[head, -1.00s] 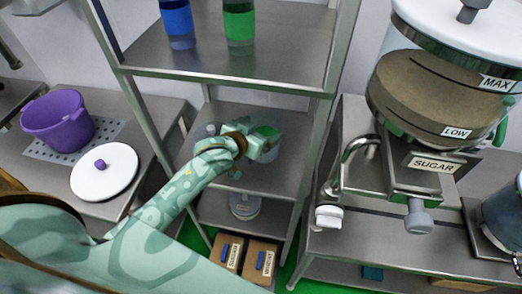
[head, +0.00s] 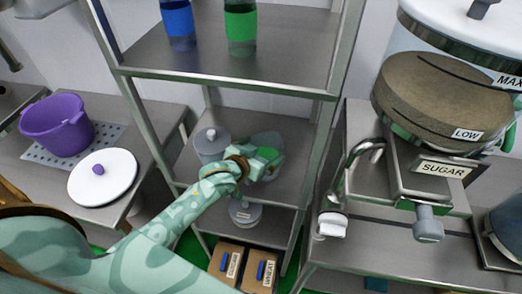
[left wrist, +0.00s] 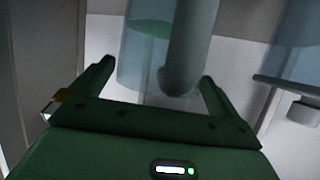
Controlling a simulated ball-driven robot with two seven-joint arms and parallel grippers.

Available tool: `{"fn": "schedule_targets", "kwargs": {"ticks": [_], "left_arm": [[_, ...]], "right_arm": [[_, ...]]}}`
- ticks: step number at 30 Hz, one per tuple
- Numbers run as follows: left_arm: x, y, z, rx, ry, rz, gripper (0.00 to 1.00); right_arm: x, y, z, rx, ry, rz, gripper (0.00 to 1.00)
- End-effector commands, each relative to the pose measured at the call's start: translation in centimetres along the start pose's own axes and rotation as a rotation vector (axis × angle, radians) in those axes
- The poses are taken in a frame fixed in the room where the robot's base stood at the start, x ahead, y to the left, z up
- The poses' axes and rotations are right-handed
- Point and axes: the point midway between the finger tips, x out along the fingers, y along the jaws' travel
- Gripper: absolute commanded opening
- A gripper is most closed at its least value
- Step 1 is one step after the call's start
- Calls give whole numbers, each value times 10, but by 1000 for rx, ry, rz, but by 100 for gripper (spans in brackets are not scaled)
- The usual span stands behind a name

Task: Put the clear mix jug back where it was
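The clear mix jug (left wrist: 133,60) shows close up in the left wrist view, with a green surface seen through its wall. Its upright handle (left wrist: 187,50) is between my left gripper's fingers (left wrist: 155,88), which are spread wide with gaps at both sides. In the head view my left gripper (head: 256,168) is over the middle shelf (head: 290,160) of the rack. The jug (head: 270,138) is at its far side, faint and partly hidden by the gripper. I cannot tell whether its base touches the shelf. My right gripper is out of view.
A lidded grey canister (head: 211,146) stands on the same shelf, left of the gripper. Rack posts flank the arm. Blue (head: 178,20) and green (head: 240,28) bottles stand on the shelf above. A sugar dispenser (head: 430,100) is at right, a purple bucket (head: 57,124) at left.

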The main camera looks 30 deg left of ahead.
Motion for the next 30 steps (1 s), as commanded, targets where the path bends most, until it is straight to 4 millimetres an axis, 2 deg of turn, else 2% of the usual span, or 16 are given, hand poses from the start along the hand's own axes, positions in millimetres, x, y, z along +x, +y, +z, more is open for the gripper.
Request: {"fn": "schedule_targets", "kwargs": {"ticks": [5, 8, 18, 21, 25, 30], "left_arm": [[-1, 0, -2, 0, 1, 0, 100], [-12, 0, -2, 0, -1, 0, 100], [-89, 0, -3, 0, -2, 0, 100], [-106, 0, -2, 0, -2, 0, 100], [-118, 0, -2, 1, 0, -1, 100], [-121, 0, -2, 0, 0, -1, 100]], "right_arm": [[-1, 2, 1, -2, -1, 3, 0], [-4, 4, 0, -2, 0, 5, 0], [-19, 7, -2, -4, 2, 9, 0], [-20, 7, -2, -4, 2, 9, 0], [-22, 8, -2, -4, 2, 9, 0], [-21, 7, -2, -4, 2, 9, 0]]}}
